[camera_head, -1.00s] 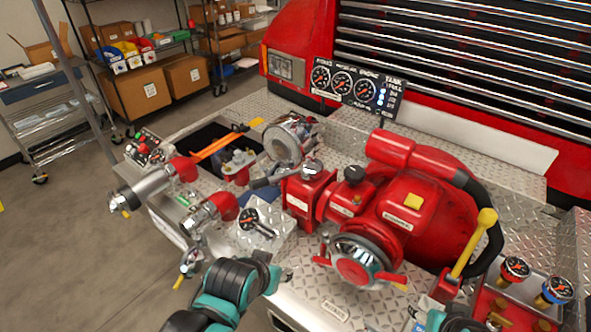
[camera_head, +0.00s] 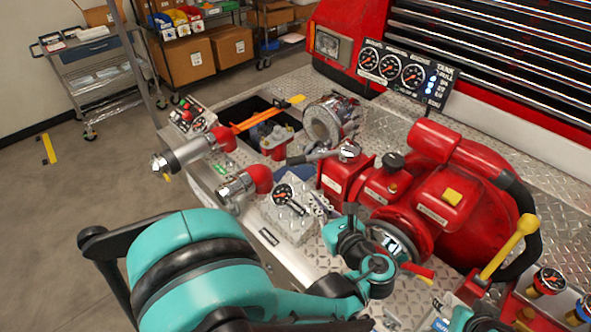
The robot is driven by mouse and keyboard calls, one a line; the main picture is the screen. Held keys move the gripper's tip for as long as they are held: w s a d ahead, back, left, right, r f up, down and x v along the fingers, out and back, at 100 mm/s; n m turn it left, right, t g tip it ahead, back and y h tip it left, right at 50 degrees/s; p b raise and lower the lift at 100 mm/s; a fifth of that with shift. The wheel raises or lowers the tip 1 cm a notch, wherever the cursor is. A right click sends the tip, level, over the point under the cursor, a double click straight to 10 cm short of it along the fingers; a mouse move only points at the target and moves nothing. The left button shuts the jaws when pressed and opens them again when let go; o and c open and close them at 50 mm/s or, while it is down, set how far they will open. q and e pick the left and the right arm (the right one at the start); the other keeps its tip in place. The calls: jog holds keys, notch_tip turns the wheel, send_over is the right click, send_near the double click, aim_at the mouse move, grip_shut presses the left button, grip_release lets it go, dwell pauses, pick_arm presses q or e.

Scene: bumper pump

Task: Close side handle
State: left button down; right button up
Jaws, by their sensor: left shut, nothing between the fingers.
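The red pump (camera_head: 410,195) sits on the diamond-plate bumper. A grey lever (camera_head: 308,157) sticks out to the left from its red valve block (camera_head: 340,178). A yellow-knobbed handle (camera_head: 508,247) stands tilted at the pump's right. Which one is the side handle is not clear. My left gripper (camera_head: 350,213) is shut and empty, in front of the pump's lower front outlet (camera_head: 390,238), partly covering it. It is below and right of the grey lever, apart from it. Of my right arm only a teal and black part shows at the bottom edge.
Two capped pipe outlets (camera_head: 188,152) stick out at the left. A gauge block (camera_head: 290,212) lies between them and the pump. An open bin (camera_head: 250,115) is behind. Small gauges (camera_head: 548,281) stand at the right. The gauge panel (camera_head: 405,75) is at the back.

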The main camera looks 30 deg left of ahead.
pick_arm(q)
jog(key=b, duration=0.3)
send_near(290, 165)
jog(key=shift+m+y, duration=0.3)
jog(key=shift+m, duration=0.1)
jog(key=x, duration=0.6)
jog(key=shift+w+a+f, duration=0.15)
jog(key=shift+w+f, duration=0.2)
jog(key=shift+f, duration=0.05)
jog(key=shift+a+t, duration=0.1)
jog(key=shift+t, duration=0.2)
